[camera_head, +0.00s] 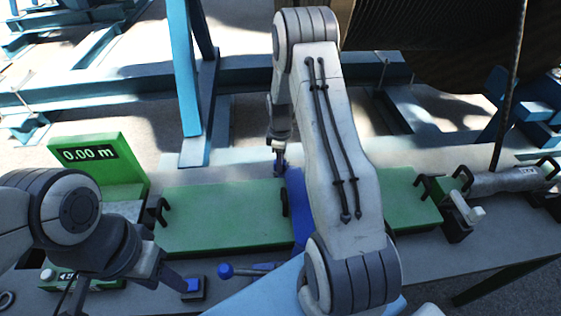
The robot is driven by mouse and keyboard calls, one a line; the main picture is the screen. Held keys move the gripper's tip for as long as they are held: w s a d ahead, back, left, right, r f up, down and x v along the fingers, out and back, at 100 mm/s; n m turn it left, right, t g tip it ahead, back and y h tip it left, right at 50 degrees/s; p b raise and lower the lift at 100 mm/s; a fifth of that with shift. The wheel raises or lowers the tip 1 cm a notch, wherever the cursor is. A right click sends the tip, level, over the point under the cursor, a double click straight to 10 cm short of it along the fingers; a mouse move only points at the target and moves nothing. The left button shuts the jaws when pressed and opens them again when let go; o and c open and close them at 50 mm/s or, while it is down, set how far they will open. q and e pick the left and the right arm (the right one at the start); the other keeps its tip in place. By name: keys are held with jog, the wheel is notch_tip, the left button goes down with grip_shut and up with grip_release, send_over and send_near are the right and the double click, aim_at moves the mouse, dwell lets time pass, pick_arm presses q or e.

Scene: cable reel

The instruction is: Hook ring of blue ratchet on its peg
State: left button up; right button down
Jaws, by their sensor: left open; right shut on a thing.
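My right gripper (278,166) reaches down at the centre, over the far edge of the green plate. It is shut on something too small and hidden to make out. A blue piece (297,206) lies just right of it, partly behind my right arm; I cannot tell whether it is part of the ratchet. My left gripper (125,282) is open at the lower left, over the near edge of the bench. A blue-knobbed rod (226,271) lies in front of the green plate. I cannot make out the ring or pick out its peg.
A green plate (220,215) with black clips spans the bench. A green meter display (90,158) reading 0.00 m stands at the left. A grey cylindrical tool (505,180) lies at the right. A blue frame and large dark reel (440,40) stand behind.

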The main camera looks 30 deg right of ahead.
jog(key=shift+f+b, duration=1.15)
jog(key=shift+f, duration=0.7)
dwell(1.5)
jog(key=c, duration=0.5)
grip_release()
notch_tip(320, 180, up, 10)
jog(key=shift+r+b, duration=0.25)
jog(key=shift+b, duration=0.45)
